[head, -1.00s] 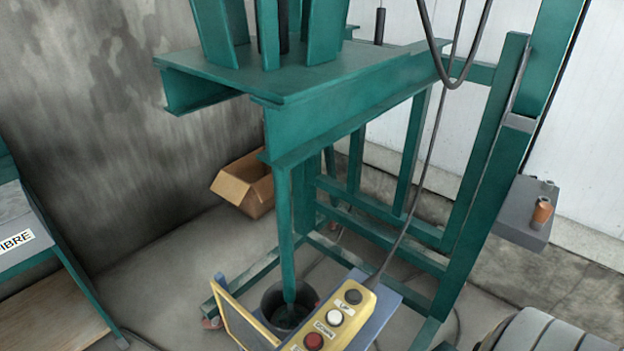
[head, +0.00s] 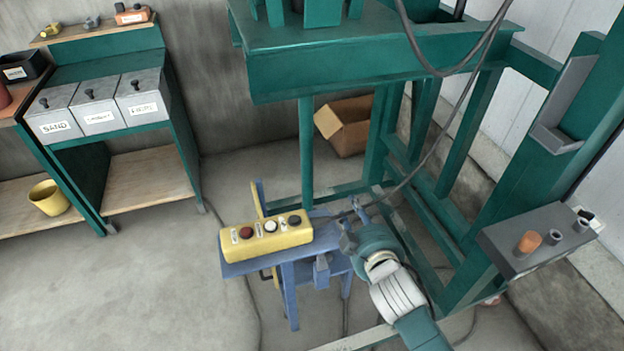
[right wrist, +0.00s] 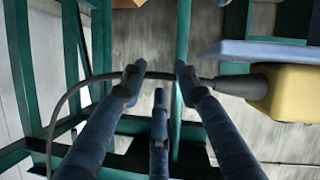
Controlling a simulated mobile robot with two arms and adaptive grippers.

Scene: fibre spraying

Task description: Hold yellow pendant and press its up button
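The yellow pendant (head: 266,239) lies on a blue stand (head: 240,268) in the head view, buttons facing up. It has a red, a white and a black button (head: 294,220) from left to right. Its labels are too small to read now. There the pendant (right wrist: 290,93) is at the right edge. My left gripper is not in view.
A green press frame (head: 370,65) stands behind and right of the stand. A grey box (head: 535,238) with an orange knob is at the right. A cardboard box (head: 346,126) is behind. Labelled bins (head: 97,105) stand on a green bench at the left. Floor at front left is clear.

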